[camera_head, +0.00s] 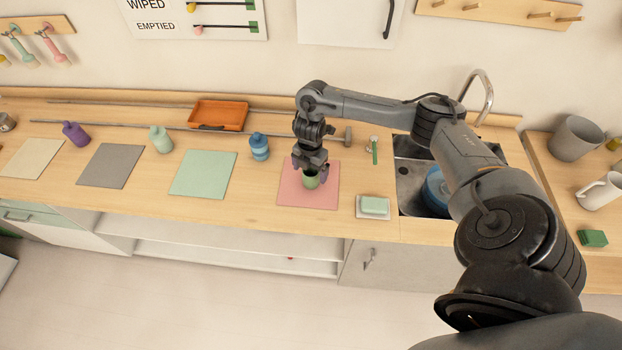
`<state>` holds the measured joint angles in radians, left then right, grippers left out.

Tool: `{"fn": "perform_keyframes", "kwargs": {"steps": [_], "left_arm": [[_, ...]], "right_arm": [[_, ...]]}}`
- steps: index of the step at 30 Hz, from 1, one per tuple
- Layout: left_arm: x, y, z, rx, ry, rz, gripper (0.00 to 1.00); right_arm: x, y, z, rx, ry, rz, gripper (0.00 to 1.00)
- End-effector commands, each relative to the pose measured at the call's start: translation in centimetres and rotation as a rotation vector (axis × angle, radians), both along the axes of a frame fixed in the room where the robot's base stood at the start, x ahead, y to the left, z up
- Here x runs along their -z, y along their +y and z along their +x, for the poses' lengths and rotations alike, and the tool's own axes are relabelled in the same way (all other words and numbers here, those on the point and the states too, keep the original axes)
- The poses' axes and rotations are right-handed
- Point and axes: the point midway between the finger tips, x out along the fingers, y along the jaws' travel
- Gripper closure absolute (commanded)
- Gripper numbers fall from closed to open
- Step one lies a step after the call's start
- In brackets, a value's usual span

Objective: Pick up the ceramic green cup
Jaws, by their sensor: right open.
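A green cup (312,181) stands on the pink mat (320,197) on the wooden counter. My right gripper (312,171) points down right over the cup, with its fingers on either side of the cup's upper part. The jaws are open. The gripper covers the top of the cup, and I cannot tell whether a finger touches it. My left gripper is not in view.
A soap dish (374,207) and the sink (410,185) lie to the right. An orange tray (218,115) sits behind. Mint (203,175), grey (108,166) and cream (32,159) mats lie left.

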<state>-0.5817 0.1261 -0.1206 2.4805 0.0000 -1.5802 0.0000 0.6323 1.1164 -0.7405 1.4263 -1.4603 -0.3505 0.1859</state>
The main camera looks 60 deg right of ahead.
Motion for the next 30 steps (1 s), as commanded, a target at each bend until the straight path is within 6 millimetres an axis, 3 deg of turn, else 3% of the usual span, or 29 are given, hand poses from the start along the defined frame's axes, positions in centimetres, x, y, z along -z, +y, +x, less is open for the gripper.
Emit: {"fn": "perform_keyframes", "kwargs": {"steps": [3,7,18,30], "left_arm": [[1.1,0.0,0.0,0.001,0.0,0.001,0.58],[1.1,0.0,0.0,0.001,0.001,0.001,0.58],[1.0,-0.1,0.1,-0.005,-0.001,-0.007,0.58],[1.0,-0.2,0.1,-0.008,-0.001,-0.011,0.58]], "right_arm": [[2.2,0.0,0.2,0.002,0.003,0.003,0.06],[3.3,-0.1,0.1,0.001,0.003,0.001,0.06],[4.0,-0.1,0.2,-0.001,0.001,0.0,0.06],[3.9,-0.1,0.2,0.0,0.0,0.0,0.66]]}}
